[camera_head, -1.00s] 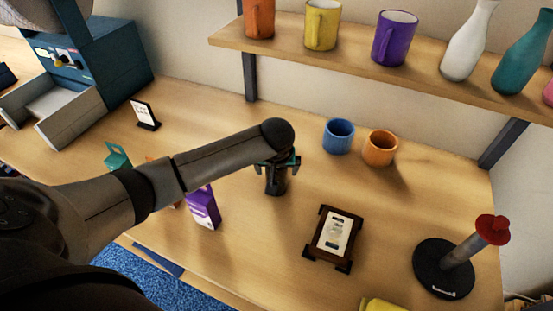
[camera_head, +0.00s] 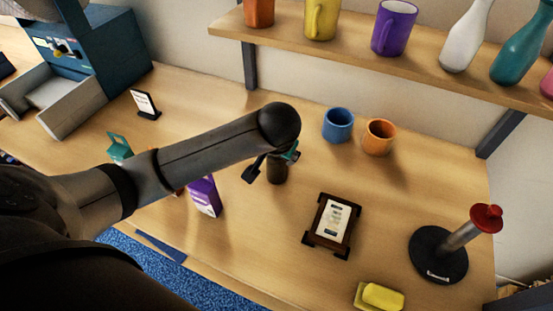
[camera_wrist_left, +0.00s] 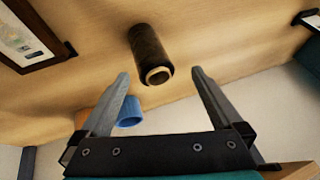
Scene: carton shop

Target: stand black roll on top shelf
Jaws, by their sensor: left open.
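The black roll (camera_head: 278,171) stands upright on the table, partly hidden behind my left gripper. In the left wrist view the black roll (camera_wrist_left: 149,48) shows its pale core end and lies just beyond the fingertips, in line with the gap between them. My left gripper (camera_head: 270,162) is open and empty. Its two fingers also show spread apart in the left wrist view (camera_wrist_left: 160,76). The wall shelf (camera_head: 345,59) runs along the top of the head view above the table. My right gripper is in neither view.
The shelf holds several mugs, a white vase (camera_head: 466,38) and a teal vase (camera_head: 520,48). A blue cup (camera_head: 338,126) and orange cup (camera_head: 378,138) stand behind the roll. A framed card (camera_head: 332,225), purple carton (camera_head: 204,196) and red-topped spindle stand (camera_head: 440,256) are around it.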

